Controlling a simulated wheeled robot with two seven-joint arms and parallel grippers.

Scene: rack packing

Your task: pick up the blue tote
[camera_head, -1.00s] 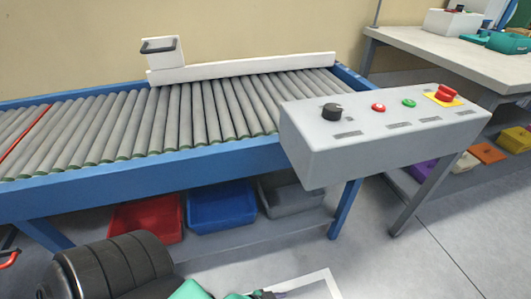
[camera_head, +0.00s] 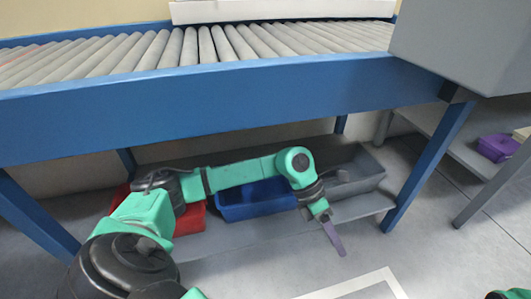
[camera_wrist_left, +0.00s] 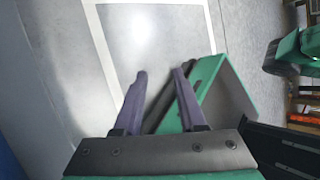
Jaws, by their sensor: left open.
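The blue tote (camera_head: 252,199) sits on the low shelf under the conveyor, between a red tote (camera_head: 189,219) and a grey tote (camera_head: 356,180). My left arm crosses in front of it and hides its upper part. My left gripper (camera_head: 335,238) hangs down to the right of the blue tote, in front of the shelf, apart from it. In the left wrist view its two purple fingers (camera_wrist_left: 160,98) are spread with nothing between them. My right gripper is not clearly in view.
The blue conveyor frame (camera_head: 220,108) runs above the shelf (camera_head: 240,238), with legs at both ends. A grey control box (camera_head: 465,45) overhangs at the right. A white floor outline (camera_head: 360,283) lies in front. A purple bin (camera_head: 497,147) stands on another shelf at the right.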

